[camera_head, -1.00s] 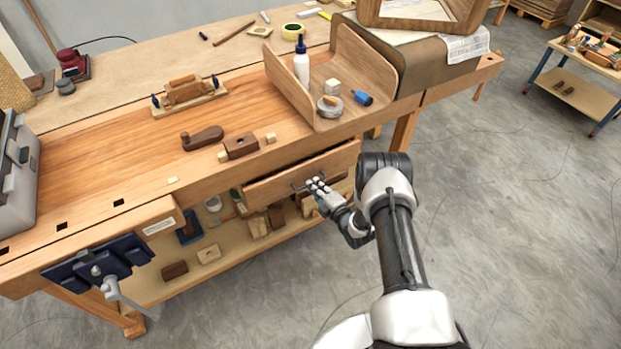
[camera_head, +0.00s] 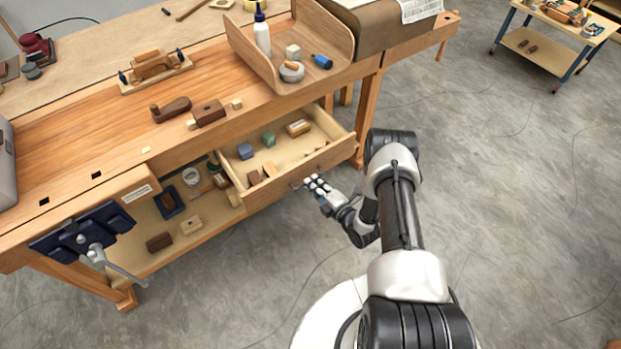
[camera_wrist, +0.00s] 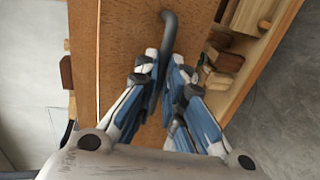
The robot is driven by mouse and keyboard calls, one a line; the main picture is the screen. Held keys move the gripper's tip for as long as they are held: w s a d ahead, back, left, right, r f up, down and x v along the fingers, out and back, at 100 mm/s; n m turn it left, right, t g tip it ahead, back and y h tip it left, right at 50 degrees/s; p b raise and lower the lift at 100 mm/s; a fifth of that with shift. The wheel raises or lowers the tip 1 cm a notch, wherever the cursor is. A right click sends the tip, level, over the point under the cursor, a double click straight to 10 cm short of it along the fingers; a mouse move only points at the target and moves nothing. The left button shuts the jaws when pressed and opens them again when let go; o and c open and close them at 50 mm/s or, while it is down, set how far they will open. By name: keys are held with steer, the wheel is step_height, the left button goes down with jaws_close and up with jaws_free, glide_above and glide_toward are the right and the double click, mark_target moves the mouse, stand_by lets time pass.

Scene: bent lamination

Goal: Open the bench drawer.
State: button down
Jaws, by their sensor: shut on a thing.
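The bench drawer (camera_head: 262,196) is pulled out from under the workbench top, and its inside shows. Several small blocks lie in it, among them a green one (camera_head: 268,139), a blue one (camera_head: 245,151) and a wooden one (camera_head: 298,127). My gripper (camera_head: 312,184) is at the drawer front. In the wrist view my gripper (camera_wrist: 163,75) is shut on the dark bar handle (camera_wrist: 169,32), in front of the brown drawer front (camera_wrist: 122,40).
A vise (camera_head: 85,235) juts out at the left front. A lower shelf (camera_head: 215,226) lies below.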

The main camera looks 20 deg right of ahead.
steer(key=shift+s, duration=0.1)
steer(key=c, duration=1.7)
jaws_free()
steer(key=shift+d, duration=0.1)
steer(key=v, duration=1.2)
